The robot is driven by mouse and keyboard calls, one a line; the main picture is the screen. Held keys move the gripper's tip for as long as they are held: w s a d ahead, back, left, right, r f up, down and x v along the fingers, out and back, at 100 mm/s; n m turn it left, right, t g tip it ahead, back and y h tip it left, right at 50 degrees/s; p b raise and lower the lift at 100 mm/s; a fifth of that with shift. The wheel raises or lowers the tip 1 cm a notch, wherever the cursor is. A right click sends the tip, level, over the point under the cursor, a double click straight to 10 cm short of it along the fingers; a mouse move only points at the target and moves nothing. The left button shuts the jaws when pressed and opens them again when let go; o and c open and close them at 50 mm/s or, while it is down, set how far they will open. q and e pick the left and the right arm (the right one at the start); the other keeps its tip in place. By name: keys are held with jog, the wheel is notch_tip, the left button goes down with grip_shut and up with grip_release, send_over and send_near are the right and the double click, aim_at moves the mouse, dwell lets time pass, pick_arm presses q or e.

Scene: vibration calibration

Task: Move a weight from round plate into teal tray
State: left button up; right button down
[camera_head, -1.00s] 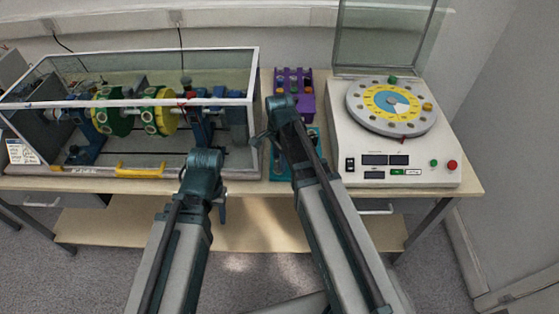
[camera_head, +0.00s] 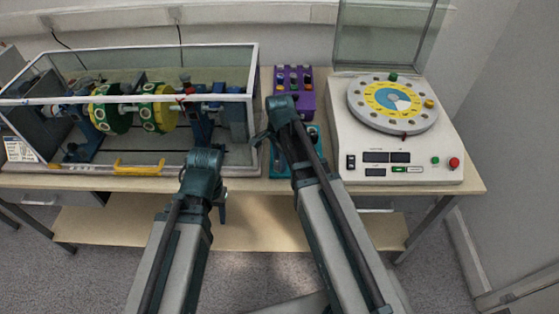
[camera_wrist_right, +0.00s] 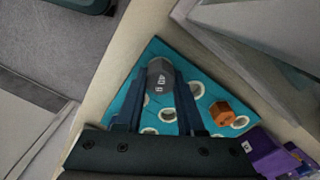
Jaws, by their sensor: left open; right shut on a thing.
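In the right wrist view, a dark grey weight (camera_wrist_right: 160,74) with pale markings is between the fingers of my right gripper (camera_wrist_right: 159,88), shut on it. It is over the teal tray (camera_wrist_right: 132,98); whether it touches the tray is unclear. An orange weight (camera_wrist_right: 221,111) sits in the tray among white-rimmed round holes. In the head view, my right arm hides much of the teal tray (camera_head: 279,172). The round plate (camera_head: 390,129) on the white machine carries a green weight (camera_head: 393,77) and a yellow weight (camera_head: 430,104). My left gripper (camera_head: 222,205) is open before the table edge.
A purple rack (camera_head: 306,101) with several coloured pieces stands behind the teal tray. A glass-walled rotor rig (camera_head: 128,168) fills the table's left side. The white machine (camera_head: 345,140) has a raised clear lid (camera_head: 390,35). The floor before the table is clear.

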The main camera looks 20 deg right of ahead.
jog(key=shift+f, duration=0.1)
jog(key=shift+c, duration=2.2)
grip_release()
notch_tip(320, 180, up, 14)
jog(key=p, duration=1.3)
jog(key=shift+p, duration=0.4)
jog(key=shift+f, duration=0.1)
jog(key=shift+s, duration=0.1)
